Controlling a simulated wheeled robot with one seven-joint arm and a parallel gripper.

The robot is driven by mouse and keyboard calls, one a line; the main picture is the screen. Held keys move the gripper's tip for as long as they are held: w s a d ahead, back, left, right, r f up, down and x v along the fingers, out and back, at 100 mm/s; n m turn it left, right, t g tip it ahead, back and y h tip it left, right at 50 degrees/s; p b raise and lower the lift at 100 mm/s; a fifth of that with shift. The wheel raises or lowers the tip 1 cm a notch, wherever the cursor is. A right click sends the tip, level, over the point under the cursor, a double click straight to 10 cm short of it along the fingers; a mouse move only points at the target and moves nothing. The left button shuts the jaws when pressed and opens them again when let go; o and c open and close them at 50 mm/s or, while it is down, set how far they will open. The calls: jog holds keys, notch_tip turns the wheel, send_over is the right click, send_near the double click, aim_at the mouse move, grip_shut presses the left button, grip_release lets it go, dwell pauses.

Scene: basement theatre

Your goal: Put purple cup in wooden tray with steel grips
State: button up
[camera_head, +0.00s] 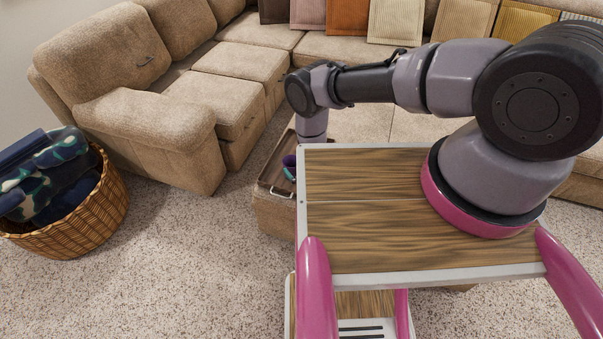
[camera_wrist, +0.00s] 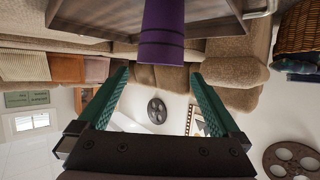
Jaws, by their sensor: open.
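The purple cup (camera_wrist: 162,38) shows at the top of the upside-down wrist view. It appears to stand inside the wooden tray (camera_wrist: 76,14), between its side walls, though its base is out of view. A steel grip (camera_wrist: 262,9) shows at the tray's right end. My gripper (camera_wrist: 158,74) is open and empty, its green fingers spread wide and apart from the cup. In the head view the tray (camera_head: 266,178) sits on a beige ottoman, its near steel grip (camera_head: 282,193) visible. A small purple part of the cup (camera_head: 288,160) shows there; the rest is hidden by my body.
The beige ottoman (camera_head: 268,217) stands partly behind my body. A sectional sofa (camera_head: 150,125) curves around the left and back, with several cushions (camera_head: 348,17). A wicker basket of blankets (camera_head: 78,215) stands at the left. Carpet (camera_head: 175,275) is clear between basket and ottoman.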

jog(key=v, duration=0.5)
jog(key=w+a+r+m+h, duration=0.2)
jog(key=w+r+m, duration=0.2)
jog(key=w+r, duration=1.6)
jog(key=w+d+r+m+g+h, duration=0.15)
jog(key=d+r, duration=0.25)
jog(key=r, duration=1.1)
jog(key=w+d+r+m, duration=0.1)
jog(key=w+d+r, duration=0.2)
jog(key=r, duration=1.2)
jog(key=s+d+r+g, duration=0.1)
jog(key=s+d+r, duration=0.35)
jog(key=r, duration=0.35)
jog(key=s+d+r+m, duration=0.1)
jog(key=s+d+r, duration=0.2)
jog(key=s+r, duration=0.3)
jog(key=s+d+r+g, duration=0.1)
jog(key=s+d+r, duration=0.3)
jog(key=r, duration=0.5)
jog(key=s+d+r, duration=0.2)
jog(key=s, duration=0.7)
jog(key=s+d+r+m+g, duration=0.1)
jog(key=s+d+r, duration=0.1)
jog(key=s, duration=0.7)
jog(key=s+d+r+g, duration=0.1)
jog(key=s+d+r, duration=0.1)
jog(key=s, duration=0.6)
jog(key=shift+s+d, duration=0.15)
jog(key=shift+s, duration=0.25)
jog(key=shift+r, duration=0.15)
